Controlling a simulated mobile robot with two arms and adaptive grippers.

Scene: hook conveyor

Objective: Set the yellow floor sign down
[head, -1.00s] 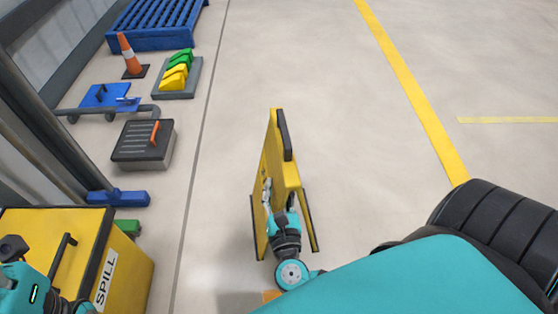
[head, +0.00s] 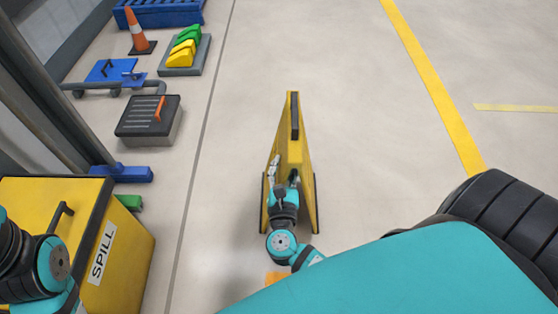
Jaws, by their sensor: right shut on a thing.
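The yellow floor sign (head: 308,170) is in the middle of the head view. It is upright, with its two panels spread at the bottom and a dark strip along its top. My right gripper (head: 284,172) is shut on the sign, at its near end. One finger shows by the left panel and the other between the panels. I cannot tell whether the sign's feet touch the floor. Links of my left arm show at the lower left, but its gripper is out of view.
A yellow spill box (head: 130,255) stands at the lower left. Along the left are a grey case (head: 148,120), a blue cart (head: 112,72), a traffic cone (head: 136,28) and a pad with yellow and green pieces (head: 184,50).

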